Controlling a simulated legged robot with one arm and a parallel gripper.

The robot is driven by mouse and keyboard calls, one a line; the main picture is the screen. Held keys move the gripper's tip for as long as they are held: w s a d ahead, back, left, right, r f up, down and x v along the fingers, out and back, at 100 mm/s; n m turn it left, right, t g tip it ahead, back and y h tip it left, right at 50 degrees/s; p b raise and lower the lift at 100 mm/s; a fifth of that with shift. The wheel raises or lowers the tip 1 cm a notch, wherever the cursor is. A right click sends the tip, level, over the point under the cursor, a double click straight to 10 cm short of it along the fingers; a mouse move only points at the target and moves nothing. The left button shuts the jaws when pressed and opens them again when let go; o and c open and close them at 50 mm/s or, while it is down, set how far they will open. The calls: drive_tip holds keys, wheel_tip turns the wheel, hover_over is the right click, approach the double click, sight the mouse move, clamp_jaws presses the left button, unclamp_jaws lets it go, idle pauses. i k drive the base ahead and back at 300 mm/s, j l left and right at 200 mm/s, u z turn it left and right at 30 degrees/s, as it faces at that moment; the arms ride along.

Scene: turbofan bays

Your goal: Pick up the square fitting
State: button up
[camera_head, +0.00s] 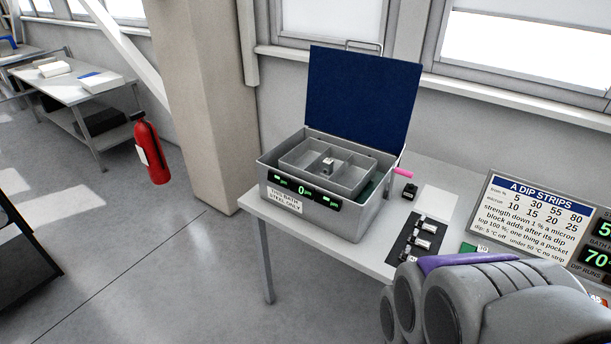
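I cannot tell for sure which part is the square fitting. Several small metallic parts (423,243) lie on a black mat (395,252) on the table, partly hidden behind my grey and purple arm. Another small metallic block (328,165) sits in a compartment of the grey divided tray (292,165) inside the open metal bath (348,222). My gripper's fingers do not show; only rounded grey links of my arm fill the lower right, in front of the table.
The bath's blue lid (362,100) stands raised behind it. A pink-ended handle (403,173), a small dark block (410,191) and a white sheet (436,201) are to its right. A dip-strips sign (535,215) stands farther right. A red extinguisher (152,155) is left; floor there is clear.

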sight(327, 163)
drive_tip(key=i+j+z, duration=0.2)
drive_tip(key=i+j, duration=1.6)
